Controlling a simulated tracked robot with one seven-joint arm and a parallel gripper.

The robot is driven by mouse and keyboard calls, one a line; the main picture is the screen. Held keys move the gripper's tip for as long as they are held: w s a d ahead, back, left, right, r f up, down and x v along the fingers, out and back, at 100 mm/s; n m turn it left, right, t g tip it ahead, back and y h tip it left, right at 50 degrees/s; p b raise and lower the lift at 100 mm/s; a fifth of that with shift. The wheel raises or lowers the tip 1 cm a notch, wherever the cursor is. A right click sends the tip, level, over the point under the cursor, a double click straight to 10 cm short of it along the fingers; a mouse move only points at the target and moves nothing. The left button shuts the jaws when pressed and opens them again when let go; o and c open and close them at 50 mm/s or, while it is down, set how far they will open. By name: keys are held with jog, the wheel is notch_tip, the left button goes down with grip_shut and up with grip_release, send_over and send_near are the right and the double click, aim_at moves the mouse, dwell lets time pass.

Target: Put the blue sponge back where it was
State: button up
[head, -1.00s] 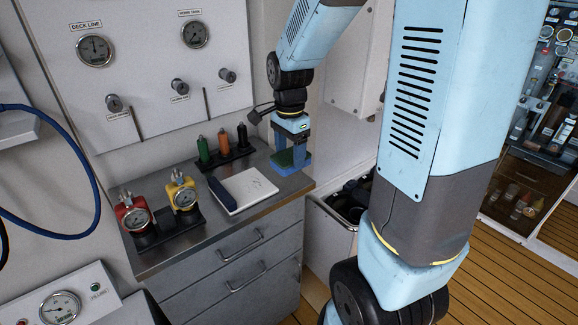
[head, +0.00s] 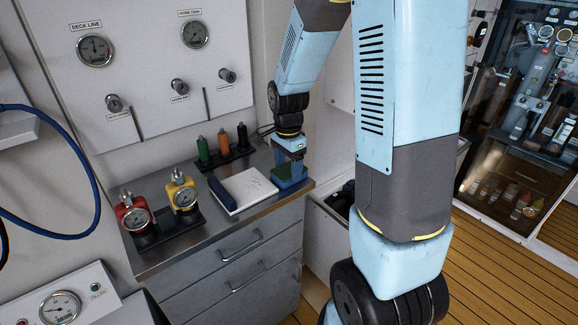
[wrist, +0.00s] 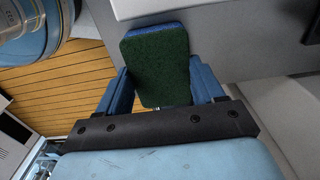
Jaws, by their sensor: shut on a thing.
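The blue sponge (head: 291,182) has a dark green scouring face on top. It is at the right end of the grey counter (head: 262,208), near its corner. My gripper (head: 289,167) points down from above, shut on the sponge. In the wrist view the sponge (wrist: 158,62) sits between the two blue fingers of my gripper (wrist: 162,88), its green face towards the camera and a blue edge at the far end. Part of it shows against the wooden floor, beside the counter's edge. I cannot tell whether it touches the counter.
A rack of green, orange and black bottles (head: 222,146) stands behind. An open bin drawer (head: 330,208) is right of the counter.

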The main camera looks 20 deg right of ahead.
aim_at(288, 170)
jog(key=o, duration=0.9)
jog(key=shift+o, duration=0.2)
notch_tip(288, 170, up, 12)
jog(key=s+r+n+t, duration=0.2)
jog(key=s+r+n, duration=0.3)
jog(key=s+n, duration=0.2)
jog(key=s+r+n+t, duration=0.3)
jog(key=s+r+n, duration=0.3)
jog(key=s, duration=0.6)
jog(key=shift+s+d+n+t, duration=0.2)
jog(key=shift+n+t, duration=0.1)
jog(key=shift+n, duration=0.4)
